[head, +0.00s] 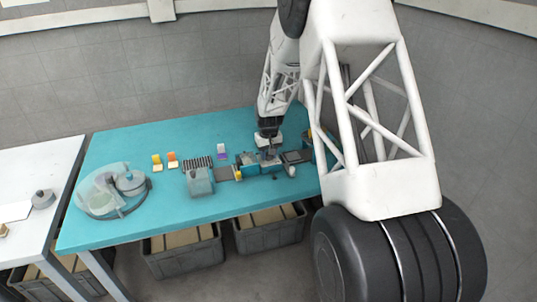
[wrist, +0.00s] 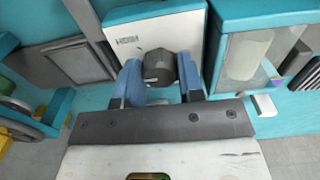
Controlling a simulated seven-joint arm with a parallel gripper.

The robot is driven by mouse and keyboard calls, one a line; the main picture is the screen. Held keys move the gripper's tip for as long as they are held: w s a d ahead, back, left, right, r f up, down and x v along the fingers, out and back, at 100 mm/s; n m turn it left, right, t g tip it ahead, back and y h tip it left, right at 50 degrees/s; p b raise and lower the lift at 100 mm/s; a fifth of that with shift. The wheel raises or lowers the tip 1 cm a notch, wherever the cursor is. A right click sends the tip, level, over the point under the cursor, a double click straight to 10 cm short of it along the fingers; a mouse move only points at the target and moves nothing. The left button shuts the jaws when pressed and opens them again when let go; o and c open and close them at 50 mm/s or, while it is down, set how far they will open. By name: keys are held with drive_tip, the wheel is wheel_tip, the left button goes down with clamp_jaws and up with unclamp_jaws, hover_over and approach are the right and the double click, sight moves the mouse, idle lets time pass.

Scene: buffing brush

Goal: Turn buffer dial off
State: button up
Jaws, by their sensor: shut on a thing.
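The buffer machine (head: 252,168) stands on the teal table. In the wrist view its white panel (wrist: 130,42) with small dark lettering faces me. The dial, a dark grey knob (wrist: 158,68), sticks out of this panel. My gripper (wrist: 160,82) has its two blue fingers on either side of the knob and is shut on it. In the head view my gripper (head: 268,150) reaches down to the machine's front from above; the dial is too small to make out there.
A clear-covered round device (head: 112,190) stands at the table's left end. A grey ribbed box (head: 199,179) and small yellow, orange and purple pieces lie left of the machine. Grey bins (head: 270,230) sit under the table. Beside the panel is a translucent cylinder (wrist: 247,52).

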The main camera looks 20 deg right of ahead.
drive_tip(key=o, duration=0.9)
drive_tip(key=shift+r, duration=0.15)
drive_tip(key=shift+r, duration=3.75)
